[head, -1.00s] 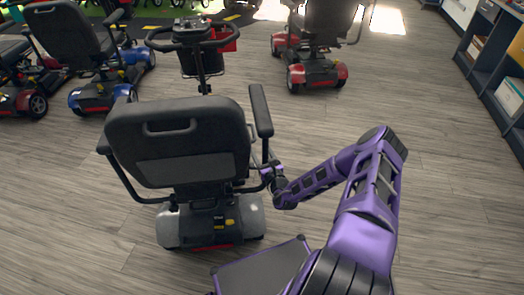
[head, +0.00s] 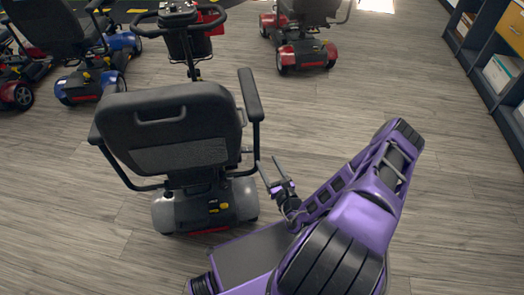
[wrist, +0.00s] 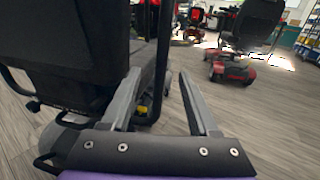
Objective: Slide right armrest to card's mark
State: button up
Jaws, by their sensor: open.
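The nearest scooter's black seat (head: 170,130) is seen from behind. In the wrist view the armrest's post (wrist: 164,55) rises beyond the fingers, beside the seat back (wrist: 65,50). My gripper (head: 269,166) is low, to the right of the seat and behind the armrest post. Its grey fingers (wrist: 160,100) are spread apart, with nothing seen held between them. I cannot make out a card or a mark in either view.
A red scooter (head: 300,35) stands ahead to the right, and a blue one (head: 75,50) to the left. Shelves (head: 500,60) line the far right. The wood floor (head: 370,100) between is clear. The tiller (head: 190,25) stands ahead of the seat.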

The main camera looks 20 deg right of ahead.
jog(key=shift+s, duration=1.1)
jog(key=shift+a, duration=0.1)
